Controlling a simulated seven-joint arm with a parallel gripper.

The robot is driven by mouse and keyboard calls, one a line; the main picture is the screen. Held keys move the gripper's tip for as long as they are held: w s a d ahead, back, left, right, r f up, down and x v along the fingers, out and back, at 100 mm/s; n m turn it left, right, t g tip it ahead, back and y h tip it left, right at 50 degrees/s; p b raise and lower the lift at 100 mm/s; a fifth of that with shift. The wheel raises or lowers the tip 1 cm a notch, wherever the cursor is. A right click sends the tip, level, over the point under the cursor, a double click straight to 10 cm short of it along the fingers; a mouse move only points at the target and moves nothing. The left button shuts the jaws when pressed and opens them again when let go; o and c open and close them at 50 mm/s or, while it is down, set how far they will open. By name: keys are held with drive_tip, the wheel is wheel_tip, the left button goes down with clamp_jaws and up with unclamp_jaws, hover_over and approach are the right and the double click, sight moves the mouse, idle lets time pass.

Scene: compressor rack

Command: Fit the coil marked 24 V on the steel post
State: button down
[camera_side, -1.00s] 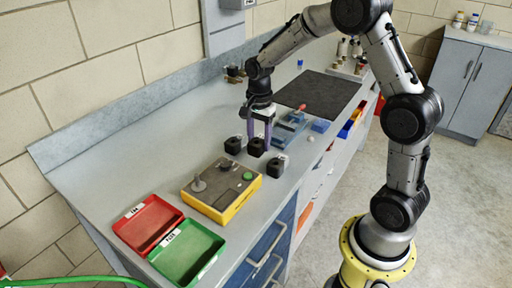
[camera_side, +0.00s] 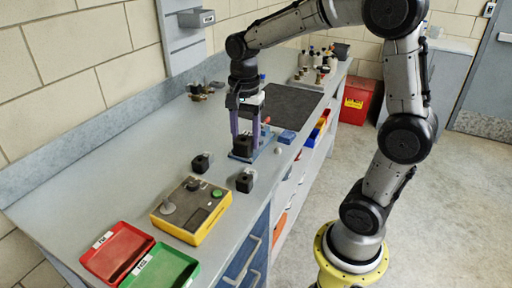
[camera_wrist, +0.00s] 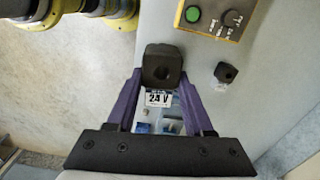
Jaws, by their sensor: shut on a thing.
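My gripper (camera_side: 243,138) has purple fingers and is shut on a black block-shaped coil (camera_side: 243,146). In the wrist view the coil (camera_wrist: 161,66) sits between the fingertips, with a hole in its face. A white label reading 24 V (camera_wrist: 158,98) shows between the fingers, just below it. In the side view the coil is over or at a blue fixture (camera_side: 265,146); I cannot tell whether it touches. The steel post cannot be made out there. Two other black coils stand on the bench, one at the back (camera_side: 200,162) and one nearer the front edge (camera_side: 245,180).
A yellow box with a green button (camera_side: 192,208) stands left of the coils. A red tray (camera_side: 133,233) and a green tray (camera_side: 178,255) lie at the near end. A dark mat (camera_side: 290,103) and bottles are farther back.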

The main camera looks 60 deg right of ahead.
drive_tip(key=w+a+r+n, duration=0.1)
drive_tip(key=w+a+n, duration=0.2)
drive_tip(key=w+a, duration=0.55)
drive_tip(key=shift+w+a+f+n, duration=0.35)
drive_tip(key=shift+w+a+f, duration=0.55)
drive_tip(key=shift+a+f, duration=0.35)
drive_tip(key=shift+w+a+f+n, duration=0.4)
drive_tip(key=shift+w+a+f, duration=0.55)
drive_tip(key=shift+a, duration=0.45)
drive_tip(key=shift+w+a+f+n, duration=0.35)
drive_tip(key=shift+w+a+f, duration=0.45)
drive_tip(key=shift+a+f, duration=0.5)
drive_tip(key=shift+f, duration=0.2)
drive_tip(key=shift+f, duration=0.3)
drive_tip(key=shift+f, duration=0.2)
drive_tip(key=shift+f, duration=1.2)
drive_tip(key=shift+f, duration=0.45)
